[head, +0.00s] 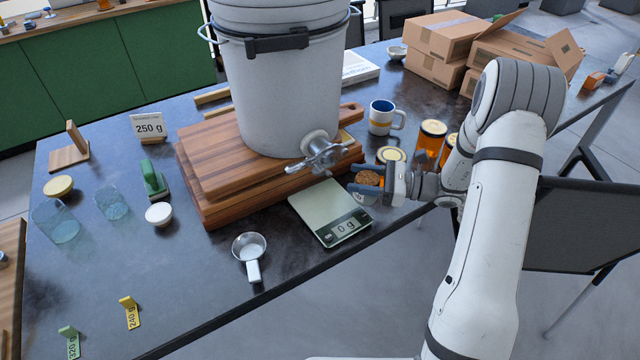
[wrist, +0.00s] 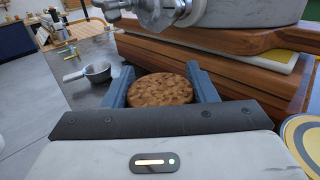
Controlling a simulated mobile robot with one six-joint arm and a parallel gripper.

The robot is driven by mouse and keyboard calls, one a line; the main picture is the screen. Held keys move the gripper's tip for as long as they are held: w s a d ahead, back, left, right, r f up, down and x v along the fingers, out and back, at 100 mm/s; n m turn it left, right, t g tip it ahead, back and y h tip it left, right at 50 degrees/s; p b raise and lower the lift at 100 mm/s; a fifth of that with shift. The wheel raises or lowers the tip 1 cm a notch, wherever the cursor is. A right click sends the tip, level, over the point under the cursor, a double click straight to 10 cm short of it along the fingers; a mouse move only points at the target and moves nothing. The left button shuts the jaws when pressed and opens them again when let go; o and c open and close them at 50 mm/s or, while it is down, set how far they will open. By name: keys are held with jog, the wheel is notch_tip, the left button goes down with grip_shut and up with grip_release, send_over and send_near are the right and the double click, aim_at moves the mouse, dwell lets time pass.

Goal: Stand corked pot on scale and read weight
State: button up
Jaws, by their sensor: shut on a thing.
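The corked pot, a small clear jar (head: 361,199) with a brown speckled cork (wrist: 161,89), is between the blue fingers of my gripper (head: 359,179). My gripper is shut on it at cork height, and the pot looks upright. The pot is just right of the scale (head: 313,203); I cannot tell whether its base touches the table. The scale has a pale bare plate, and its display (head: 347,227) reads 0 g. In the wrist view the cork hides the glass below it and the scale is not visible.
A white bucket (head: 285,90) with a metal tap (head: 320,152) stands on wooden boards (head: 215,165) behind the scale; the tap overhangs near it. A metal scoop (head: 248,252) lies left of the scale. A mug (head: 382,117) and amber jars (head: 429,140) stand behind my gripper. The front-left table is mostly clear.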

jog(key=shift+w+a+f+p, duration=0.2)
jog(key=shift+a+f, duration=0.4)
jog(key=shift+a, duration=1.15)
jog(key=shift+w+a+f+p, duration=0.1)
jog(key=shift+w+a+f, duration=0.35)
jog(key=shift+a, duration=1.3)
jog(key=shift+w+a+f+p, duration=0.1)
jog(key=shift+a+f, duration=0.6)
jog(key=shift+a, duration=1.05)
jog(key=shift+f, duration=0.15)
jog(key=o, duration=0.9)
jog(key=shift+o, duration=0.2)
